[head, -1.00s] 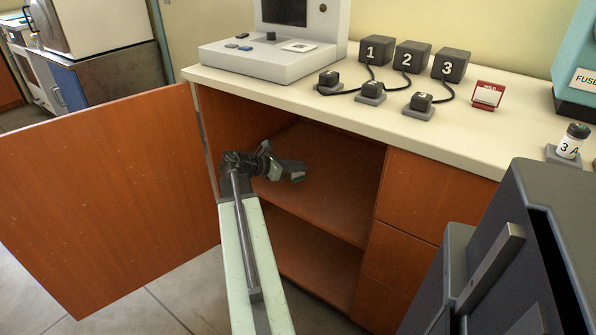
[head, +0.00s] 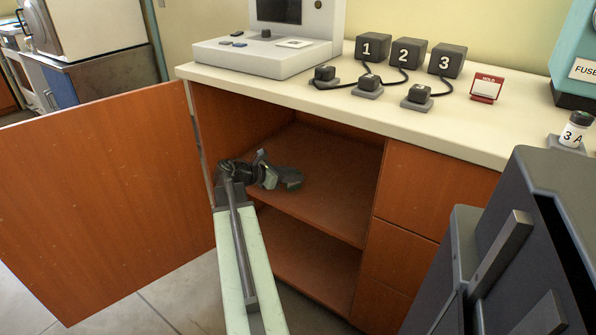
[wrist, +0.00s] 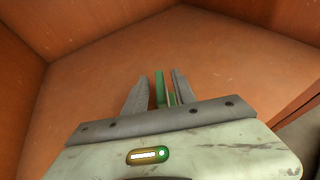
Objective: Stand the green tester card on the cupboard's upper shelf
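The green tester card (wrist: 159,88) shows edge-on as narrow green strips between the two fingers of my gripper (wrist: 160,90) in the wrist view. A thin gap shows between the left finger and the card. Whether the fingers press on it is unclear. In the head view my gripper (head: 287,178) is inside the open cupboard, over the left part of the upper shelf (head: 335,205). The card cannot be made out there. Whether its foot touches the shelf is hidden.
The cupboard door (head: 100,200) stands wide open at the left. Drawers (head: 425,190) are to the right of the opening. The upper shelf is bare to the right of my gripper. A red card (head: 487,88) and numbered blocks (head: 408,53) stand on the counter above.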

